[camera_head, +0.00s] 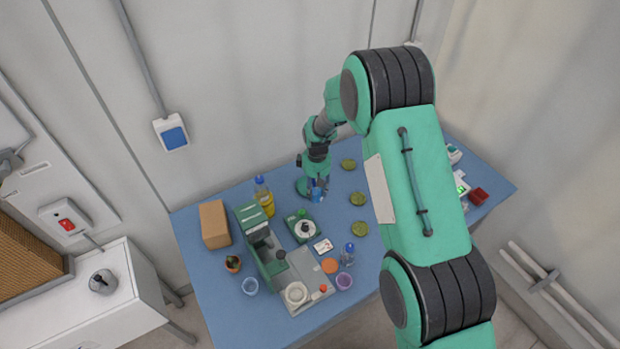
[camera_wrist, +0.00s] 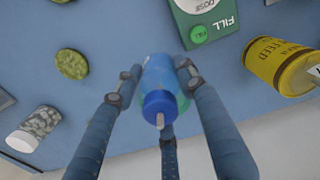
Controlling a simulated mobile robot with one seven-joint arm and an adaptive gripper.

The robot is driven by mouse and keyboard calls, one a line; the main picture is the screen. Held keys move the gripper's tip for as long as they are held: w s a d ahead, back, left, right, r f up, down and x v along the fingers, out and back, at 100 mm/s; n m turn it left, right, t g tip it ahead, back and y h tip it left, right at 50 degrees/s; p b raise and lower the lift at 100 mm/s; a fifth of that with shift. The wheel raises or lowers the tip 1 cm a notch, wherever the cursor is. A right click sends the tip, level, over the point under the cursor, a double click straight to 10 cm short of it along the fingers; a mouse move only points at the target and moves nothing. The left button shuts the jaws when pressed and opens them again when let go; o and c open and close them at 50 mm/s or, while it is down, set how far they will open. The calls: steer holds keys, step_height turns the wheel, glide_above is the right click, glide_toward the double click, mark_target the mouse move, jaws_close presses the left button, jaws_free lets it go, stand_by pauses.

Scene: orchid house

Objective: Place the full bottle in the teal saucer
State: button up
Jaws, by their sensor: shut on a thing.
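My gripper (camera_head: 317,186) is shut on a bottle with a blue cap, near the back of the blue table. The bottle (camera_wrist: 160,75) shows between the fingers in the wrist view, its cap towards the camera; its fill level cannot be made out. The teal saucer (camera_head: 302,188) shows as a teal edge beside the gripper in the head view. A teal rim (camera_wrist: 207,105) also shows behind the bottle in the wrist view. The bottle overlaps the saucer in that view; whether its base touches the saucer is hidden.
A yellow feed bottle (camera_head: 266,203) and a green fill device (camera_head: 303,229) stand to the left. Several green round pads, one of them here (camera_head: 358,199), lie to the right. A clear blue-capped bottle (camera_head: 347,257) stands near the front. A cardboard box (camera_head: 214,224) is at left.

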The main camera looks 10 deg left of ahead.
steer(key=w+a, duration=0.4)
steer(key=w, duration=0.5)
steer(key=shift+a+f, duration=0.3)
steer(key=shift+f, duration=0.15)
steer(key=shift+f, duration=0.1)
steer(key=shift+f+p, duration=0.4)
steer(key=shift+f, duration=1.25)
steer(key=shift+f, duration=0.15)
steer(key=o, duration=1.2)
steer(key=shift+o, duration=0.2)
steer(key=shift+r, duration=0.2)
step_height(320, 180, up, 12)
steer(key=shift+b, duration=0.3)
